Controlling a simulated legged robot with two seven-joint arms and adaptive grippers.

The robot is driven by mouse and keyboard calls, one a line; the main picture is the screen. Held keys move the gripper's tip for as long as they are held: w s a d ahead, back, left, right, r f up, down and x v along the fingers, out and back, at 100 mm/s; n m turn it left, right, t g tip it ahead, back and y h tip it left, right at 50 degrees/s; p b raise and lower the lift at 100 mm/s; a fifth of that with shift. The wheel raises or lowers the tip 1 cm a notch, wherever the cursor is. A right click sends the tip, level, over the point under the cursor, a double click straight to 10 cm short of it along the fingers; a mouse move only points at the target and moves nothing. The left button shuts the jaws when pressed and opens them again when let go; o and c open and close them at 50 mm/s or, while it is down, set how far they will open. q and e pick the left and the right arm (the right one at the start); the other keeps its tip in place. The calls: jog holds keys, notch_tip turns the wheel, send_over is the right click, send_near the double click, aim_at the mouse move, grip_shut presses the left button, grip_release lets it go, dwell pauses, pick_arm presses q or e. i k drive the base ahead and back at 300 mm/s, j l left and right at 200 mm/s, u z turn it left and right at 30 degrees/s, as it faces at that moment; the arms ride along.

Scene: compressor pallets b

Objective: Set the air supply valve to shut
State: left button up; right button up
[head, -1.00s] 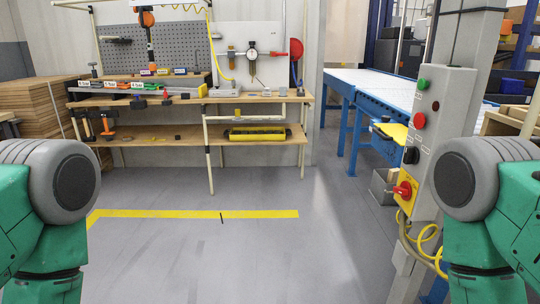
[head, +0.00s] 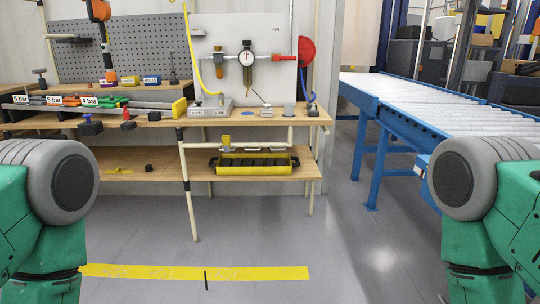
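A white board (head: 222,37) above the workbench carries a horizontal air line with a round pressure gauge (head: 246,58). To the right of the gauge is a small red handle (head: 283,57), which looks like the air supply valve's lever. It appears to lie level, along the line; the valve body is too small to make out. A brass-coloured filter unit (head: 218,60) hangs left of the gauge. Only the green and grey upper parts of my arms show at the left and right edges. Neither gripper is in view.
The wooden workbench (head: 255,117) stands ahead, with a yellow-edged tray (head: 252,164) on its lower shelf. A red disc (head: 306,50) with a blue hose is right of the handle. A blue roller conveyor (head: 400,112) stands right.

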aim_at(276, 58)
jog(key=i, duration=0.65)
jog(key=i+l+u, duration=0.1)
jog(key=i, duration=0.55)
jog(key=i+l, duration=0.15)
jog(key=i, duration=0.5)
jog(key=u, duration=0.05)
